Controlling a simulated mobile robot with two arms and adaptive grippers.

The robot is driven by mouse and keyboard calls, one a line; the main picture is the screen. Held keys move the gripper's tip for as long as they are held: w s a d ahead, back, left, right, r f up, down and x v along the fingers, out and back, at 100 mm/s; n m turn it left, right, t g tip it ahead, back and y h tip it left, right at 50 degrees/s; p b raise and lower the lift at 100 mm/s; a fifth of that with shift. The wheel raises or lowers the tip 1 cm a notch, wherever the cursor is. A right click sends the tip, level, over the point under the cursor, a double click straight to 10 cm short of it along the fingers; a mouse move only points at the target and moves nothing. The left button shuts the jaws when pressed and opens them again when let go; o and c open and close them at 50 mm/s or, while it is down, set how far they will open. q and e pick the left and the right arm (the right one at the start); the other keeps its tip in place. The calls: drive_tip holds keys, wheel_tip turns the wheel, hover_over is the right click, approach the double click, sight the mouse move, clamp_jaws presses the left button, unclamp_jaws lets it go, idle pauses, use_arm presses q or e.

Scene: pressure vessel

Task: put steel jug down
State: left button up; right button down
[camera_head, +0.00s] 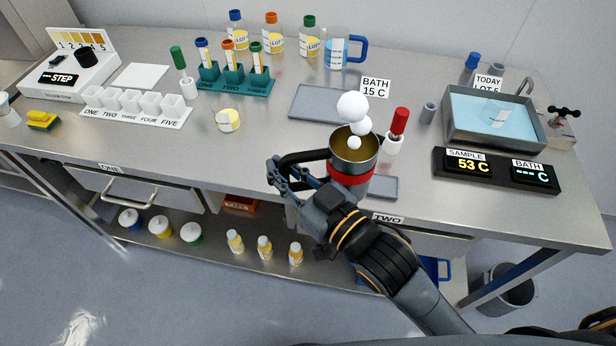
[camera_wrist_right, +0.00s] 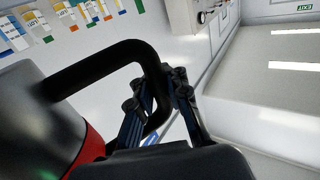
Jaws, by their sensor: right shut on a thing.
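The steel jug (camera_head: 353,160) has a red band and a black handle, and amber liquid shows inside it. White puffs like steam rise from its mouth. My right gripper (camera_head: 284,176) is shut on the jug's black handle. In the right wrist view, the fingers (camera_wrist_right: 155,100) close around the handle, with the jug (camera_wrist_right: 40,120) at the left. The jug is upright by the bench's front edge, over or beside a small grey tray (camera_head: 381,187). I cannot tell whether its base touches anything. My left gripper is not in view.
A larger grey tray (camera_head: 322,104) lies behind the jug. A red-capped bottle (camera_head: 396,130) stands close at its right, with the water bath (camera_head: 493,117) and the display (camera_head: 495,170) further right. A yellow-and-white round piece (camera_head: 228,120) lies left. Bare bench lies between that piece and the jug.

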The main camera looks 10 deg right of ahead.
drive_tip(key=w+f+p, duration=0.1)
drive_tip(key=w+f, duration=0.3)
drive_tip(key=w+f+p, duration=0.1)
drive_tip(key=w+f, duration=0.3)
drive_tip(key=w, duration=0.1)
drive_tip(key=w+f+p, duration=0.1)
drive_tip(key=w+f, duration=0.3)
drive_tip(key=w, duration=0.1)
drive_tip(key=shift+a+f+p, duration=0.2)
drive_tip(key=shift+f+p, duration=0.1)
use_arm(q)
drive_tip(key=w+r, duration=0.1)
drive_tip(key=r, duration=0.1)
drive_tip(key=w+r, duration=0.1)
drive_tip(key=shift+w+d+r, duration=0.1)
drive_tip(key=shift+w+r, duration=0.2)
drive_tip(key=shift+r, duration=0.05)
use_arm(e)
drive_tip(key=shift+f, duration=0.15)
drive_tip(key=shift+f, duration=0.2)
drive_tip(key=c, duration=1.3)
unclamp_jaws()
drive_tip(key=shift+s, duration=0.1)
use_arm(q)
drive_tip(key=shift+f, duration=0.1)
